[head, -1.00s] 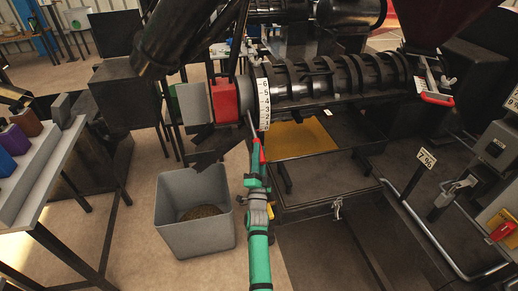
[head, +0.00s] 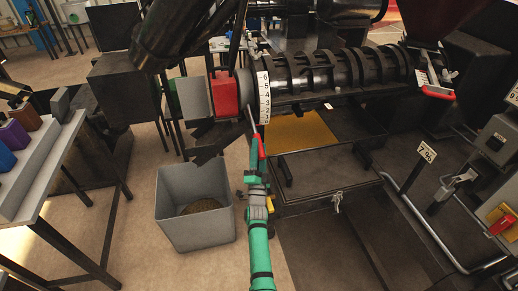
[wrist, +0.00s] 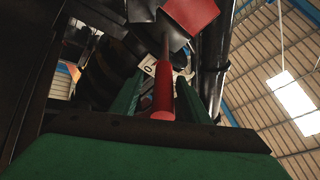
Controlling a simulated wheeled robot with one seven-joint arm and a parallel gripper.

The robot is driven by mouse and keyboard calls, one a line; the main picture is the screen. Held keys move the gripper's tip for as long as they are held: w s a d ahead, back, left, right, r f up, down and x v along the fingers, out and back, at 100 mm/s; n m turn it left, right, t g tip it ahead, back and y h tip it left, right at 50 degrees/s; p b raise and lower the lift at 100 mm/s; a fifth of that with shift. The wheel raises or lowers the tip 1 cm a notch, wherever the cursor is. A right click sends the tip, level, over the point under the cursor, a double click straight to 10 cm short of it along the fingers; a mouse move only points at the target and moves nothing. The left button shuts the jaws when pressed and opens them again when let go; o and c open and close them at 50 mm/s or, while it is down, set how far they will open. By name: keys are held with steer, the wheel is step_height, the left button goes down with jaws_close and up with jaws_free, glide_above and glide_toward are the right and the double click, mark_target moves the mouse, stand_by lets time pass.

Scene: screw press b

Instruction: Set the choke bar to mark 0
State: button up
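The choke bar (head: 254,121) is a thin metal rod with a red grip (head: 262,146). It hangs down from the collar at the press's left end, beside the white number scale (head: 264,97). The scale shows 6 at the top and falling numbers below. In the wrist view a plate marked 0 (wrist: 148,71) shows just left of the rod. My green gripper (head: 256,168) is below the grip, pointing up at it. In the wrist view the red grip (wrist: 164,92) stands between the two fingers of my gripper (wrist: 160,90), with gaps on both sides. The fingers look open.
A grey bin (head: 195,208) stands on the floor left of my arm. The red block (head: 225,93) is just left of the scale. A yellow tray (head: 300,131) lies under the press barrel. A bench with coloured blocks (head: 15,137) is at the left.

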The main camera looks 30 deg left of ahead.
steer(key=shift+r, duration=0.1)
steer(key=shift+r, duration=0.2)
steer(key=r, duration=0.3)
steer(key=shift+s+d, duration=0.15)
steer(key=shift+s, duration=0.15)
steer(key=s+d+r, duration=0.5)
steer(key=s+r, duration=0.4)
steer(key=s, duration=0.3)
steer(key=shift+d+r, duration=0.25)
steer(key=shift+d, duration=0.15)
